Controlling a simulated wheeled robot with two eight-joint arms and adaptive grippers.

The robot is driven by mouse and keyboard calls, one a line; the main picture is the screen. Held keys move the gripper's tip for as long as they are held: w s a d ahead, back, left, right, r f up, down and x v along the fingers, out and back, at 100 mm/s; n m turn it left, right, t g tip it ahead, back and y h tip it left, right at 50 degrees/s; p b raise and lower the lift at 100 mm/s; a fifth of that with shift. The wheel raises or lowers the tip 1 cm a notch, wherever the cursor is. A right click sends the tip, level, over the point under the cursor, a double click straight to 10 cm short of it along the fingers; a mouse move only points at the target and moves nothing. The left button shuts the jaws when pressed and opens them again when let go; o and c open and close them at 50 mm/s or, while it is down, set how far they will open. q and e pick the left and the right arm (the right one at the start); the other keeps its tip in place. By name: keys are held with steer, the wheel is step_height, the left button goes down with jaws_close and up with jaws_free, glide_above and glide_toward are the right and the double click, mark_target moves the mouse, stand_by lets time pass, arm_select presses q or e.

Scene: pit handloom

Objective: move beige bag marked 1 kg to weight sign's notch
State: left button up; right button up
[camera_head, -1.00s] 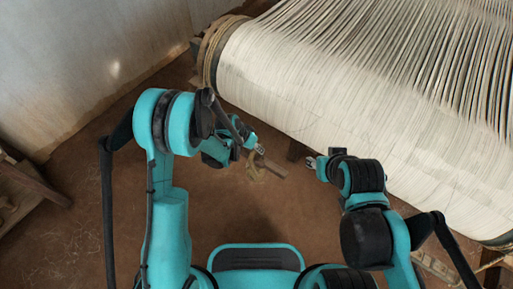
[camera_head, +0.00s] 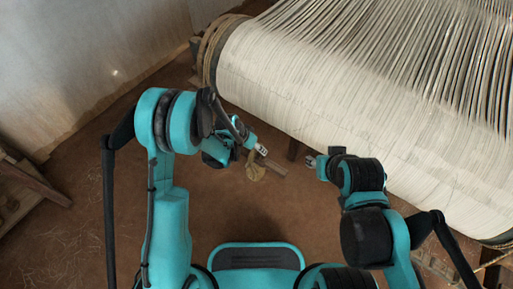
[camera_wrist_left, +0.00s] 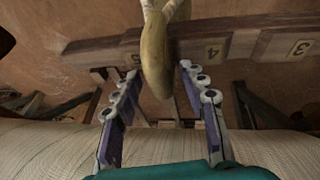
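The beige bag (camera_wrist_left: 155,52) hangs at the wooden beam in the left wrist view, near the mark 5; its printed weight cannot be read. It also shows, small, in the head view (camera_head: 256,168). The wooden beam (camera_wrist_left: 190,45) carries number signs, with 4 (camera_wrist_left: 213,52) and 3 (camera_wrist_left: 299,48) readable. My left gripper (camera_wrist_left: 160,72) is open, with one finger on each side of the bag and gaps visible; in the head view it (camera_head: 262,149) is just above the bag. My right gripper (camera_head: 311,162) is right of the beam, holding nothing visible; its finger gap is too small to judge.
The loom's roll of white warp threads (camera_head: 330,100) fills the upper right, close to both grippers. A wooden frame (camera_head: 30,185) stands at the left edge. Brown floor (camera_head: 225,205) is clear in front of me. A pale wall (camera_head: 80,60) is at upper left.

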arm_select(q)
steer(key=v, duration=1.2)
steer(key=shift+r, duration=0.1)
steer(key=s+a+r+n+t+y, duration=0.4)
steer(key=s+a+r+n, duration=0.2)
steer(key=s+a+r, duration=0.8)
steer(key=s, duration=0.3)
steer(key=shift+s+r+n+t, duration=0.2)
steer(key=shift+r+n+t, duration=0.1)
steer(key=shift+n, duration=0.1)
steer(key=shift+d, duration=0.1)
stand_by(0.7)
